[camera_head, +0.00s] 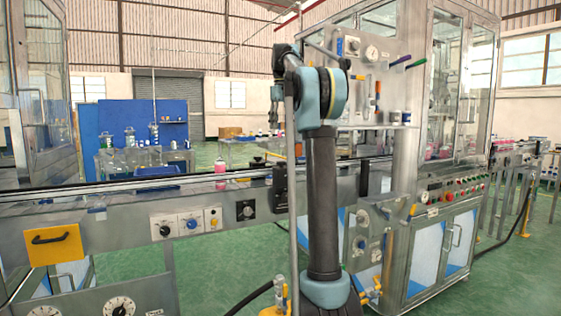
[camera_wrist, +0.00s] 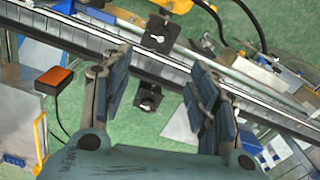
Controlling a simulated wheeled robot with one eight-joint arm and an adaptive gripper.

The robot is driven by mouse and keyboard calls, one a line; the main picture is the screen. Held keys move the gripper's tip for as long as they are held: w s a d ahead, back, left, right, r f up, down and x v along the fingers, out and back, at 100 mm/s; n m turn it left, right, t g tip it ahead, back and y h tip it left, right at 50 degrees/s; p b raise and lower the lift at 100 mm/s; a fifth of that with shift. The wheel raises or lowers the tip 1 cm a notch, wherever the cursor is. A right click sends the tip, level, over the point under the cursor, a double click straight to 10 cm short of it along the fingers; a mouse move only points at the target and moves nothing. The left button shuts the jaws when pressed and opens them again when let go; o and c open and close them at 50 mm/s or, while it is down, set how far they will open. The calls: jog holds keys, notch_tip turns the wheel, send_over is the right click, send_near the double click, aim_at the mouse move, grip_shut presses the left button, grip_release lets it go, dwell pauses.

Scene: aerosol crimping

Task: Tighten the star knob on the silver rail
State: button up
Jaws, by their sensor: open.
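The silver rail (camera_wrist: 180,68) runs diagonally across the wrist view, from upper left to lower right. A dark knob-like fitting (camera_wrist: 157,36) sits on its far side, and another dark fitting (camera_wrist: 148,98) is on its near side. I cannot tell which is the star knob. My gripper (camera_wrist: 160,72) is open and empty, with its two fingers apart on either side of the near fitting in the picture.
A yellow plate with a black handle (camera_head: 54,244) hangs at the front left. A glass-doored steel cabinet (camera_head: 446,160) stands at right. A pink bottle (camera_head: 220,170) is on the line. An orange-topped box (camera_wrist: 54,80) is left in the wrist view.

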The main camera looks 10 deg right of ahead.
aim_at(281, 164)
notch_tip(281, 164, down, 15)
jog(key=shift+r, duration=0.1)
dwell(0.5)
jog(key=c, duration=1.1)
